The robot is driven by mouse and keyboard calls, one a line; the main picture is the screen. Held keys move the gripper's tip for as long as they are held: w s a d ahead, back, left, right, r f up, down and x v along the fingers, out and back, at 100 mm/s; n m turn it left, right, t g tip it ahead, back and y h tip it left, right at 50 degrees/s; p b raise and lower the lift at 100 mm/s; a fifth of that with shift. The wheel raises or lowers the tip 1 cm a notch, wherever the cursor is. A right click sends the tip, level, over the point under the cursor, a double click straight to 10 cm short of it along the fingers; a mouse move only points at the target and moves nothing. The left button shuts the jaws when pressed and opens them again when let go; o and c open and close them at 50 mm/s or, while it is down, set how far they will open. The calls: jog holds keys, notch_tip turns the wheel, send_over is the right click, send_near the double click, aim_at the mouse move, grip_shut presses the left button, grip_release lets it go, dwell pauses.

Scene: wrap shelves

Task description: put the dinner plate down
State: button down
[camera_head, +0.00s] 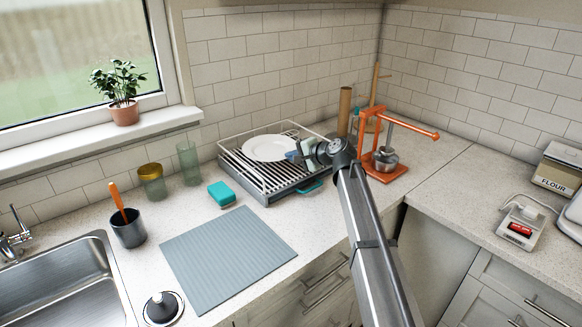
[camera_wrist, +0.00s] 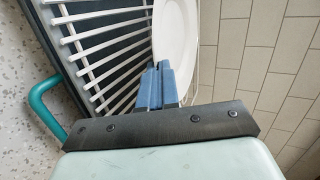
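The dinner plate (camera_head: 268,148) is white and round, and lies nearly flat over the wire dish rack (camera_head: 240,170). My gripper (camera_head: 294,156) is at the plate's right edge. In the wrist view the blue fingertips (camera_wrist: 157,84) are close together, shut on the rim of the plate (camera_wrist: 176,32). The plate is over the white rack bars (camera_wrist: 96,50); whether it touches them I cannot tell. The inner side of the rim is hidden between the fingers.
An orange press (camera_head: 382,150) and a brown cylinder (camera_head: 345,112) stand right of the rack. A teal sponge (camera_head: 221,194), glasses (camera_head: 188,163) and a jar (camera_head: 151,182) stand left. A grey mat (camera_head: 228,258) lies bare in front.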

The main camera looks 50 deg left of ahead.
aim_at(293, 174)
jog(key=shift+f, duration=2)
jog(key=shift+f, duration=0.2)
jog(key=c, duration=1.7)
grip_release()
jog(key=shift+o, duration=0.2)
jog(key=shift+r, duration=0.15)
jog(key=v, duration=1.2)
